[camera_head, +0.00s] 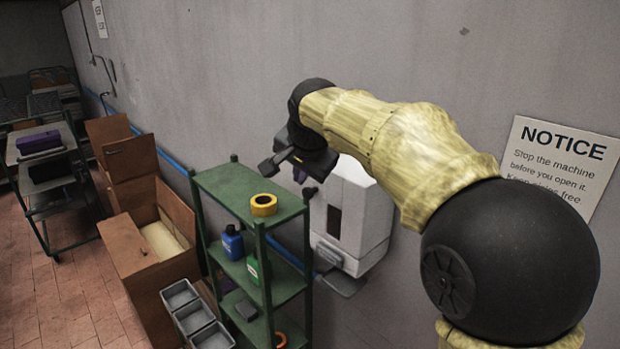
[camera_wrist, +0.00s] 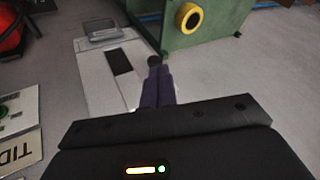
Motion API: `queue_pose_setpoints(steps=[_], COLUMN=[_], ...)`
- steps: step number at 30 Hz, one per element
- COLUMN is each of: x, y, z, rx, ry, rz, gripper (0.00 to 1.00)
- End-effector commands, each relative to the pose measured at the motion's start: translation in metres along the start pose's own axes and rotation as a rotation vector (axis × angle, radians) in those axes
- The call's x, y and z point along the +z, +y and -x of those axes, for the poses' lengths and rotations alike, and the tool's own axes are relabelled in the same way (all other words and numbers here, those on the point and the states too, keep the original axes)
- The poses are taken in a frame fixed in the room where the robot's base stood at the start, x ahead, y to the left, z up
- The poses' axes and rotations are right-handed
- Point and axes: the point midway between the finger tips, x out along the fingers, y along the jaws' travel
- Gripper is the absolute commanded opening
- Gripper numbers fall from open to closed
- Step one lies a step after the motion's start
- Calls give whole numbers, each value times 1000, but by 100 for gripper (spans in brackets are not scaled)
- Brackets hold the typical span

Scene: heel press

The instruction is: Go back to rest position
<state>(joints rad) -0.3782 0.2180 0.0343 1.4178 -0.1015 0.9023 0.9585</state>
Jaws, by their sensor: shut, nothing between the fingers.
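My gripper (camera_head: 307,185) hangs at the end of my raised, bent arm, in front of the upper left part of the white machine (camera_head: 368,215) on the wall. In the wrist view my gripper's purple fingers (camera_wrist: 155,62) are together, with nothing between them. The white machine (camera_wrist: 92,78) lies beyond and left of them there, with its dark window showing. My arm and gripper hide part of the machine's top in the head view. I cannot tell how far the fingers are from it.
A green shelf (camera_head: 240,185) stands left of my gripper, with a yellow tape roll (camera_head: 263,205) on top and a blue bottle (camera_head: 232,242) below. Grey bins (camera_head: 196,318) and an open wooden crate (camera_head: 125,258) stand farther left. A notice (camera_head: 560,165) hangs right.

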Motion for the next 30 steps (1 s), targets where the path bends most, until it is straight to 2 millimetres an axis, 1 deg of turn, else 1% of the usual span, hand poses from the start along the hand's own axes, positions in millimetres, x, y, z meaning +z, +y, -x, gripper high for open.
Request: queue_pose_setpoints(steps=[1,3,6,16,19,20,23,26,27,29,30], x=[-2,-2,-1,-1,1,2,9,21,28,38,45], y=[-4,-5,-6,-5,3,8,34,75,94,122,141], z=[10,16,20,20,13,9,-12,-40,-52,-68,-78], rx=[0,1,2,3,11,16,42,77,93,114,127], ry=[1,1,2,2,-1,-3,-14,-35,-45,-62,-74], rz=[-1,-2,-4,-4,6,11,48,104,130,168,192], gripper=[0,0,0,0,0,0,0,0,0,0,0])
